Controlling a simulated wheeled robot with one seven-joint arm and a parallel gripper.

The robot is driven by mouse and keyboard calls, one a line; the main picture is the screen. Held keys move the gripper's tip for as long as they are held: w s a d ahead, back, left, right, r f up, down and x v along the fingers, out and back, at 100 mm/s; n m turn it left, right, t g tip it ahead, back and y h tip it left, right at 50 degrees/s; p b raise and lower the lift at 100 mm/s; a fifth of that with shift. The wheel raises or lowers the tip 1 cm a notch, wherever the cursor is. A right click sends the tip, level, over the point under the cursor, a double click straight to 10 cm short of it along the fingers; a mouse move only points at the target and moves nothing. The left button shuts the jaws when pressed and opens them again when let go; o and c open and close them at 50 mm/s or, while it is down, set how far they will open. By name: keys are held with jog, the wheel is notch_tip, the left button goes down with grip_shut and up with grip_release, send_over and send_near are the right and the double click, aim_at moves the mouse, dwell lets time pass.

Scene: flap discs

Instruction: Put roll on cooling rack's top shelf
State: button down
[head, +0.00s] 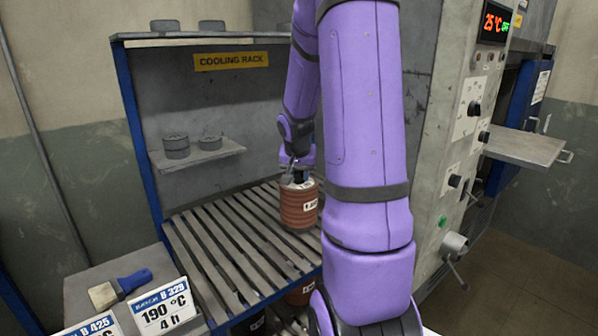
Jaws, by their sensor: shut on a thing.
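The roll (299,208) is a reddish-brown ribbed cylinder with a white label, seen upright in the head view. My gripper (297,177) is shut on its top end, pointing down. The cooling rack (128,125) has blue posts, a yellow sign reading "COOLING RACK" and a slatted shelf (205,268). The roll is in front of or over the right part of these slats; I cannot tell whether its base touches them. My arm hides the rack's right side.
More rolls (302,292) show below the slats. Grey weights stand on a small side shelf (205,155) and on the rack's roof (200,36). An oven (465,120) stands at right. The left slats are clear.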

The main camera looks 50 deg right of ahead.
jog(key=c, duration=0.8)
grip_release()
jog(key=shift+f, duration=0.1)
jog(key=v, duration=1.1)
jog(key=s+a+r+n+t+y, duration=0.1)
jog(key=s+a+r+n, duration=0.15)
jog(key=a, duration=0.55)
jog(key=s+a+r+n+t, duration=0.15)
jog(key=a+r, duration=0.25)
jog(key=a, duration=0.4)
jog(key=shift+s+a+r+n+t+y, duration=0.15)
jog(key=shift+s+a+n+y, duration=0.3)
jog(key=shift+s+a+n, duration=1.2)
jog(key=shift+s+a+r+n+y, duration=0.1)
jog(key=shift+s+a+n+y, duration=0.6)
jog(key=shift+s+a, duration=1.7)
jog(key=shift+s+a+r+n+t+y, duration=0.2)
jog(key=shift+s+a+n, duration=1.05)
jog(key=shift+a, duration=1.65)
jog(key=shift+w, duration=0.25)
